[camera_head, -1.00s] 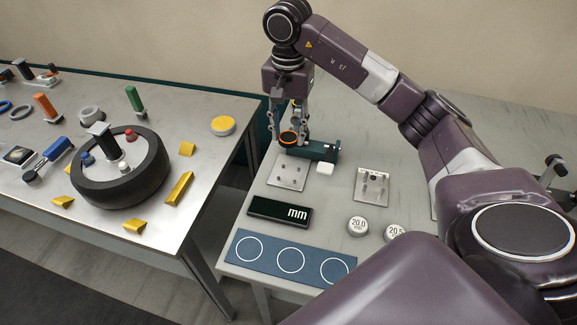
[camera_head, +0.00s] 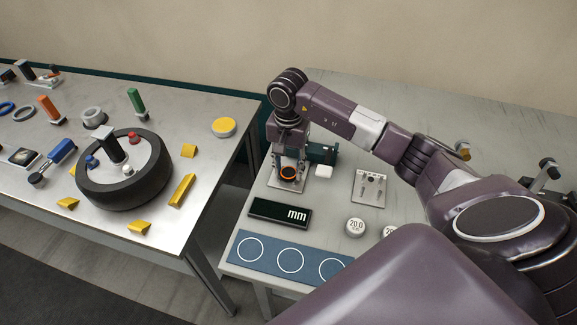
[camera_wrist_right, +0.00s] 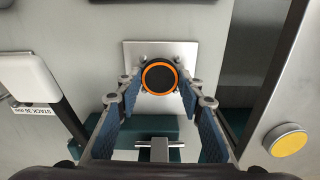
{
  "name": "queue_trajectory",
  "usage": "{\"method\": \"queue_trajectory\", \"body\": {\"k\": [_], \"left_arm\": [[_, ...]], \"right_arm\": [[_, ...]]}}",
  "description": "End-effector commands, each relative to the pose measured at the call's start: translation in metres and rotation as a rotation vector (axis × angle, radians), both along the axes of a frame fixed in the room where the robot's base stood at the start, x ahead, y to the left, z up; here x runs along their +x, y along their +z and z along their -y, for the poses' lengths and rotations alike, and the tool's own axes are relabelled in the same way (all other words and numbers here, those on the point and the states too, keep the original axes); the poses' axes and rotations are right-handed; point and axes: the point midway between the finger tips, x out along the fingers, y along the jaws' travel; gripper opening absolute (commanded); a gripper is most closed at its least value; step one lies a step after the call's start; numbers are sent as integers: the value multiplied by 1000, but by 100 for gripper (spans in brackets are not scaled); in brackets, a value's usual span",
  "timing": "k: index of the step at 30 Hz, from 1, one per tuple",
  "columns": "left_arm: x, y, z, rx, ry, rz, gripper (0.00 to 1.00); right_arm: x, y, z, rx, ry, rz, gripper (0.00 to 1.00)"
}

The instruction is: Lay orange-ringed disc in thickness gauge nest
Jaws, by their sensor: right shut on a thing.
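The orange-ringed disc (camera_head: 289,173) is dark with an orange rim. It is in my right gripper (camera_head: 288,170), over the light metal plate (camera_head: 296,186) of the gauge at the left end of the right-hand table. In the right wrist view the disc (camera_wrist_right: 159,77) sits between the two fingertips (camera_wrist_right: 159,84), with the metal plate (camera_wrist_right: 187,51) behind it. My fingers hide the nest, and I cannot tell whether the disc touches it. The gauge's dark green block (camera_head: 322,153) stands behind the plate. My left gripper is not in view.
A black "mm" display (camera_head: 280,213) and a blue mat with white circles (camera_head: 290,260) lie in front. A white block (camera_head: 324,171), a second metal plate (camera_head: 369,187) and a "20.0" disc (camera_head: 355,227) are to the right. The left table (camera_head: 225,150) holds a wheel (camera_head: 150,185).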

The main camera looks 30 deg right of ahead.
Motion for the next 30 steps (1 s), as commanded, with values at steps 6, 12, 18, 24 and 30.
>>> {"method": "queue_trajectory", "body": {"k": [6, 12, 18, 24, 30], "left_arm": [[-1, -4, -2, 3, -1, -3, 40], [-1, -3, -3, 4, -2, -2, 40], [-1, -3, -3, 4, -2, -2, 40], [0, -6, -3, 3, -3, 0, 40], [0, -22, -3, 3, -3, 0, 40]], "right_arm": [[0, -3, 0, -1, 0, 0, 37], [0, -2, 0, -1, 0, -1, 52], [0, -2, 0, -1, 0, -1, 52], [2, 10, 1, -1, 0, 6, 52], [2, 50, 1, -2, 1, 8, 52]]}}
